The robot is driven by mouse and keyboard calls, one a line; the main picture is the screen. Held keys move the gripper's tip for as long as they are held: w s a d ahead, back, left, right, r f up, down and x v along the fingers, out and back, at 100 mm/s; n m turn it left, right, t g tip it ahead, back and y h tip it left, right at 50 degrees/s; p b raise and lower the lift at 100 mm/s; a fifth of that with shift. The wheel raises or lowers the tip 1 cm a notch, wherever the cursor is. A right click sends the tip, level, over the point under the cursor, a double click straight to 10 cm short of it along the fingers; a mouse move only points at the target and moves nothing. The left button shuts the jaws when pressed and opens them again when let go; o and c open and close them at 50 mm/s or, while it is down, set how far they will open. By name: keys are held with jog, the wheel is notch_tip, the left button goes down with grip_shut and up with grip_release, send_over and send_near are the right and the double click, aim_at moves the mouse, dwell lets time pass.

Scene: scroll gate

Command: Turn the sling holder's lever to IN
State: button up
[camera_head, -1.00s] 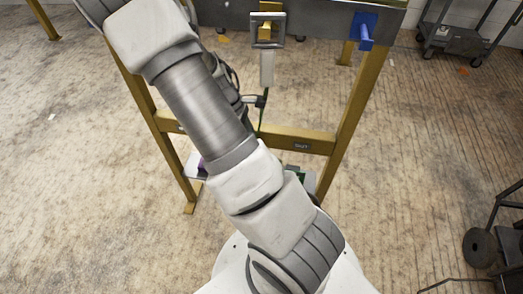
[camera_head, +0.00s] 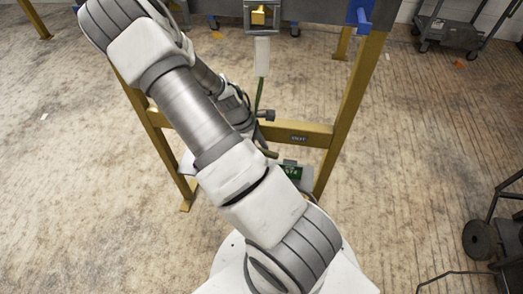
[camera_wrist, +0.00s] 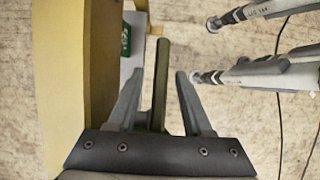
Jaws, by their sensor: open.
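In the wrist view, my gripper (camera_wrist: 160,74) is open. An olive-green bar (camera_wrist: 162,55) with a rounded end stands between its fingers, with a gap on each side. I cannot tell whether this bar is the holder's lever. In the head view, my gripper (camera_head: 267,133) is in front of the yellow gate's lower crossbar, partly hidden by my arm. A white block (camera_head: 262,56) hangs from the gate's top beam with a green strip (camera_head: 259,92) below it. No IN marking is readable.
The yellow crossbar (camera_head: 318,136) bears a dark label too small to read. A grey box (camera_head: 306,178) with a green panel sits below it. A cart (camera_head: 452,30) and dark equipment (camera_head: 482,243) stand right. The floor between is clear.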

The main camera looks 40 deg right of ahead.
jog(key=shift+c, duration=0.2)
grip_shut()
dwell(1.2)
